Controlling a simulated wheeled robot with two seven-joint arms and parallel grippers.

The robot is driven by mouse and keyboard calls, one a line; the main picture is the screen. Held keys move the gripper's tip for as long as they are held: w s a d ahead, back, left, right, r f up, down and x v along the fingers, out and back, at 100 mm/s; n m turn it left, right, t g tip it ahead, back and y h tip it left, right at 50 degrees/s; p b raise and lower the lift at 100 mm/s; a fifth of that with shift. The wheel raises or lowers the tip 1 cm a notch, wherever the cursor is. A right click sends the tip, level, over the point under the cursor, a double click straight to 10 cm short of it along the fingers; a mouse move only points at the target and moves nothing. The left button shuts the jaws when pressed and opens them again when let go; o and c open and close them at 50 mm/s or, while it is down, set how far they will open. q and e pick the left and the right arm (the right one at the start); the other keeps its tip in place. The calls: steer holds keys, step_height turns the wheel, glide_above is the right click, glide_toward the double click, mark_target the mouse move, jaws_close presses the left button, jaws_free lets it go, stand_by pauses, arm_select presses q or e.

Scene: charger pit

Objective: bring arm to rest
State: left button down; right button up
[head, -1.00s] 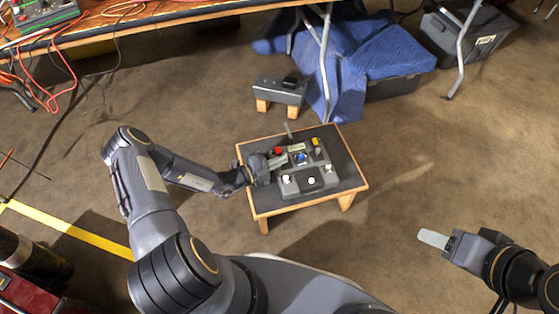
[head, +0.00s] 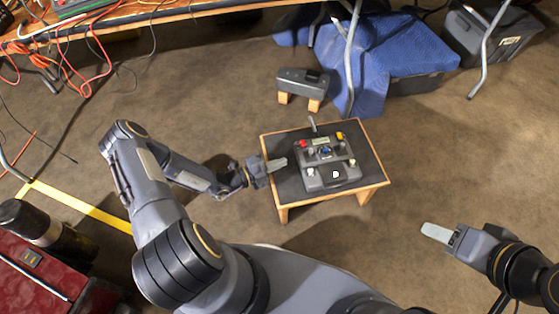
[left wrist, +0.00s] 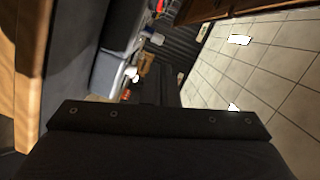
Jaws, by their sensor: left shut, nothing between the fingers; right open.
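My left gripper (head: 277,164) is shut and empty. In the head view it is at the left edge of the small table (head: 286,195), left of the grey control box (head: 345,179) and apart from it. The box has a red button, a yellow part, a blue knob and white knobs on top. In the left wrist view, the dark gripper body fills the bottom and the box (left wrist: 115,72) shows tilted beyond it; the fingertips are hidden there. My right gripper (head: 437,233) is at the lower right of the head view, over bare floor and away from the table.
A small grey stand (head: 303,82) with wooden legs is behind the table. A blue cloth (head: 385,58) lies over dark bins, beside metal table legs. A bench (head: 150,16) with cables is at the top left, a red case (head: 50,268) at the lower left. Floor right of the table is free.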

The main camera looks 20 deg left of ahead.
arm_select(q)
steer(key=shift+r, duration=0.1)
stand_by(0.3)
steer(key=s+r+m+g, duration=0.3)
steer(key=r+m, duration=0.5)
steer(key=m, duration=0.1)
steer(key=s+d+r+m+g, duration=0.15)
steer(key=r+m+g, duration=0.25)
steer(key=r+m, duration=0.45)
steer(key=s+r+m+g, duration=0.3)
steer(key=r+m, duration=0.5)
steer(key=m, duration=0.2)
steer(key=s+a+r+m+t+y, duration=0.2)
steer(key=s+r+m+y, duration=0.25)
steer(key=s+m, duration=0.45)
steer(key=s+a+r+m+t+y, duration=0.1)
steer(key=s+a+r+m+y, duration=0.1)
steer(key=s+r+m+y, duration=0.45)
step_height(320, 180, up, 29)
steer(key=m+h+p, duration=0.2)
steer(key=m+p, duration=0.2)
steer(key=p, duration=2.6)
steer(key=shift+s+h+p, duration=0.35)
steer(key=shift+s+h, duration=0.05)
